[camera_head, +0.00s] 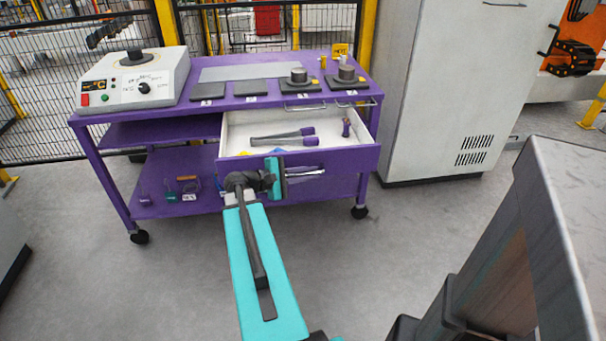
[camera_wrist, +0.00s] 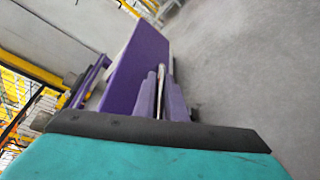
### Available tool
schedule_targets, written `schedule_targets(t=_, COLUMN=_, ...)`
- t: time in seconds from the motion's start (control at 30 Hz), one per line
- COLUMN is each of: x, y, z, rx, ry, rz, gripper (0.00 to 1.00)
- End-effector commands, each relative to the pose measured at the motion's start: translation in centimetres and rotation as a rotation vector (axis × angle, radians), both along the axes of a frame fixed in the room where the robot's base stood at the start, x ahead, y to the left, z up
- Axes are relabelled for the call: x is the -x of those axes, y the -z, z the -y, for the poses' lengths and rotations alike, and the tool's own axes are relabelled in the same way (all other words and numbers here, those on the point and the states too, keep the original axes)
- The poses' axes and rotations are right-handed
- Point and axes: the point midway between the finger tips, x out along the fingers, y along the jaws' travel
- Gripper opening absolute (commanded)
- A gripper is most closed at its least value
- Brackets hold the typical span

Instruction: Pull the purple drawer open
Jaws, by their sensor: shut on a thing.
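The purple drawer (camera_head: 345,158) stands pulled out from the purple cart, its white inside showing. Its bar handle (camera_head: 308,173) runs along the drawer front. My gripper (camera_head: 284,176) is at the front of the drawer, at the left part of the handle, and is shut on it. In the wrist view the purple drawer front (camera_wrist: 138,70) stands tilted beside my gripper (camera_wrist: 161,92), with the light handle bar (camera_wrist: 160,88) between the two fingers. The arm hides part of the drawer front's left side in the head view.
In the drawer lie a dark tool with purple grips (camera_head: 283,136) and small items. The cart top (camera_head: 285,70) carries a white machine (camera_head: 135,80), dark pads and round weights. A grey cabinet (camera_head: 440,90) stands at right. The floor in front is clear.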

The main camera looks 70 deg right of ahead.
Motion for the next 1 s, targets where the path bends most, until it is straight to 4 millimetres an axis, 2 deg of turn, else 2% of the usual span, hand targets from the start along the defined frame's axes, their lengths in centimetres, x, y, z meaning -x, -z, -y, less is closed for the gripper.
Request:
schedule_targets(t=0.43, x=-0.73, y=0.35, z=-0.40, rx=-0.006, ry=-0.011, rz=0.007, gripper=0.00)
schedule_targets(t=0.47, x=-0.75, y=0.35, z=-0.40, rx=-0.007, ry=-0.011, rz=0.006, gripper=0.16)
schedule_targets(t=0.5, x=-0.76, y=0.32, z=-0.41, rx=-0.006, ry=-0.011, rz=0.006, gripper=0.19)
schedule_targets(t=1.0, x=-1.07, y=-0.10, z=-0.95, rx=-0.002, ry=-0.010, rz=0.003, gripper=0.19)
